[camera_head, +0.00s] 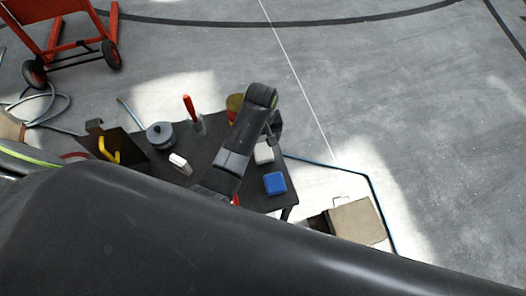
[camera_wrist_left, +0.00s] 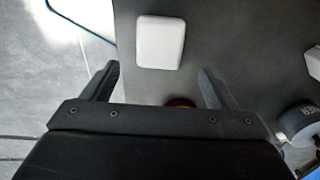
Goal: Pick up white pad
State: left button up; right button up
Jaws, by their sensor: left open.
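The white pad (camera_head: 264,153) lies on the dark table near its right edge, just below my left gripper in the head view. In the left wrist view the white pad (camera_wrist_left: 160,42) shows whole as a rounded block, ahead of the fingertips and between their lines. My left gripper (camera_wrist_left: 159,71) is open with nothing between its fingers. In the head view the left gripper (camera_head: 274,128) is partly hidden by its own arm. My right gripper is not in view.
A blue block (camera_head: 275,183) lies near the pad on the dark table (camera_head: 212,150). Another white block (camera_head: 180,163), a dark round pot (camera_head: 160,135), a red-handled tool (camera_head: 190,106) and a yellow-red can (camera_head: 235,103) stand left. A cardboard box (camera_head: 357,221) is on the floor.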

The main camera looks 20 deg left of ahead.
aim_at(262, 148)
pick_arm(q)
jog(key=shift+d+f+p, duration=0.15)
jog(key=shift+f+p, duration=0.45)
jog(key=shift+f, duration=2.3)
jog(key=shift+s, duration=0.1)
jog(key=c, duration=1.1)
